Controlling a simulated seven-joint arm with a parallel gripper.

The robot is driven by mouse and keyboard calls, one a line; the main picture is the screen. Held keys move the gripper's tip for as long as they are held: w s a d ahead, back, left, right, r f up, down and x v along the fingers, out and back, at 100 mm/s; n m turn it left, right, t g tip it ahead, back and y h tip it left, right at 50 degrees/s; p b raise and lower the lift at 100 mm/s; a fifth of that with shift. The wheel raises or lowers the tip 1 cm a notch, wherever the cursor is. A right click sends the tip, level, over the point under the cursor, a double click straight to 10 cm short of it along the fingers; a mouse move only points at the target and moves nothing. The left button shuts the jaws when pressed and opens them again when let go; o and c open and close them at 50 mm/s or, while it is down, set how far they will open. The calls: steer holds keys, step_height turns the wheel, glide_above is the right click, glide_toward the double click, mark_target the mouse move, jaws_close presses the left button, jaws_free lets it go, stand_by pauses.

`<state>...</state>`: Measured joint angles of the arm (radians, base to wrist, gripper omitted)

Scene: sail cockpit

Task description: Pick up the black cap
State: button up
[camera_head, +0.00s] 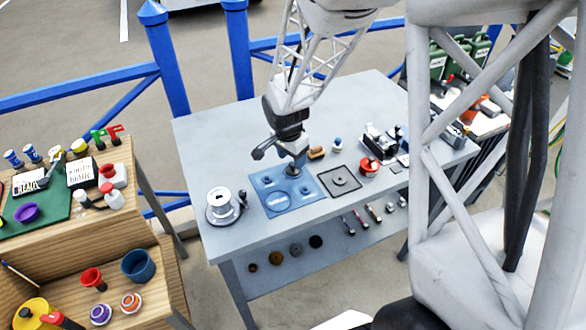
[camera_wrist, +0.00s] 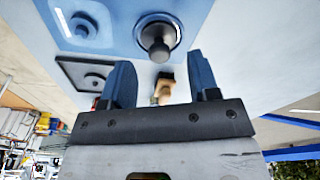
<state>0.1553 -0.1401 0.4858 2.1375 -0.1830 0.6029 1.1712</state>
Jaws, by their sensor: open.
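A black cap (camera_wrist: 157,42), round and knob-like, sits in a ringed round seat on the blue panel in the wrist view. The blue panel (camera_head: 262,182) lies on the grey table in the head view, where my gripper hides the cap. My gripper (camera_head: 293,170) is above the back part of this panel. In the wrist view its two blue fingers (camera_wrist: 161,75) are apart with nothing held between them. The cap shows beyond the fingertips, roughly in line with the gap. I see no contact with it.
A dark square plate (camera_head: 339,181) lies right of the panel, with a red-based part (camera_head: 369,167) beyond it. A silver winch (camera_head: 222,205) stands at left. A small brown block (camera_head: 316,153) lies behind.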

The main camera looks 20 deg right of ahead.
mark_target(293, 165)
steer(key=shift+d+f, duration=0.15)
steer(key=shift+f, duration=0.8)
steer(key=shift+d+f, duration=0.1)
steer(key=shift+f, duration=0.8)
steer(key=c, duration=1)
